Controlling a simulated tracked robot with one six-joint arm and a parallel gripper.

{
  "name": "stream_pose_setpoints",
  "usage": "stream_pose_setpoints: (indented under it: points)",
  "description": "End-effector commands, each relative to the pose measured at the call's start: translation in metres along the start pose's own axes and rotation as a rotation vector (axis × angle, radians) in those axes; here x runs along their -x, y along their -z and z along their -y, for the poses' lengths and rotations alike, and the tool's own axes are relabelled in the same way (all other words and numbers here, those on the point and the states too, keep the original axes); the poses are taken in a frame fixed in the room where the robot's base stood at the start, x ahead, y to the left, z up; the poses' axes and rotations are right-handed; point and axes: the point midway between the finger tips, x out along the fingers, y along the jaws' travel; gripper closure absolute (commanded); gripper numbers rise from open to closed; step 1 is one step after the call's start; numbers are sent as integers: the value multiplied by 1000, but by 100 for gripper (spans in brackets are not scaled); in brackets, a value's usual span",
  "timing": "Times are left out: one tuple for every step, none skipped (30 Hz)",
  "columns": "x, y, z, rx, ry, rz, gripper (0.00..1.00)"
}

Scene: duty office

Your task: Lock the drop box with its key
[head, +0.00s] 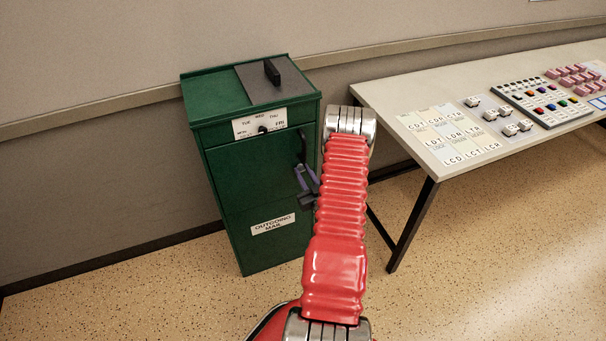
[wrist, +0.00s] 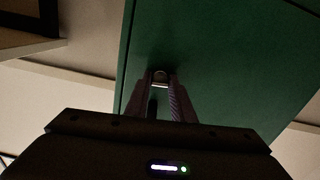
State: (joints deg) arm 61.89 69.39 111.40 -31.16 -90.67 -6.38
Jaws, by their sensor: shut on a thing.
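The drop box (head: 226,186) is a green upright cabinet with an "OUTGOING MAIL" label, a day dial on its front and a dark handle on the right. Its green front (wrist: 225,65) fills much of the wrist view. My gripper (head: 304,178) is at the right part of this front, below the handle. In the wrist view my gripper (wrist: 161,88) is shut on a small metal piece, apparently the key (wrist: 160,86). A round metal lock face (wrist: 160,75) shows just beyond the fingertips. Whether the key is inserted, and how far it is turned, I cannot tell.
A light table (head: 390,95) with letter cards (head: 455,135), a button panel (head: 543,98) and pink blocks (head: 575,78) stands to the right of the box. A grey plate with a black handle (head: 272,72) lies on the box top. Speckled floor is clear in front.

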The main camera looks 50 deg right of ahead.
Motion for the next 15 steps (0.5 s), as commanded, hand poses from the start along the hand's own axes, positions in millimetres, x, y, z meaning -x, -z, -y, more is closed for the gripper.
stream_pose_setpoints:
  points:
    - [0, 0, 3, 25, 8, -1, 100]
    - [0, 0, 3, 44, 8, -1, 100]
    - [0, 0, 3, 71, 8, -1, 100]
    - [0, 0, 3, 92, 8, -1, 100]
    - [0, 0, 4, 114, 8, -1, 100]
    - [0, 0, 4, 146, 8, -2, 100]
    - [0, 0, 4, 172, 8, -2, 100]
    - [0, 0, 4, 198, 8, -2, 100]
    - [0, 0, 4, 233, 9, -2, 100]
    - [0, 0, 4, 261, 9, -2, 100]
    - [0, 0, 4, 289, 9, -2, 100]
    - [0, 0, 4, 326, 9, -2, 100]
    - [0, 0, 4, 355, 9, -2, 100]
    - [0, 0, 4, 384, 9, -2, 100]
    - [0, 0, 4, 422, 9, -3, 100]
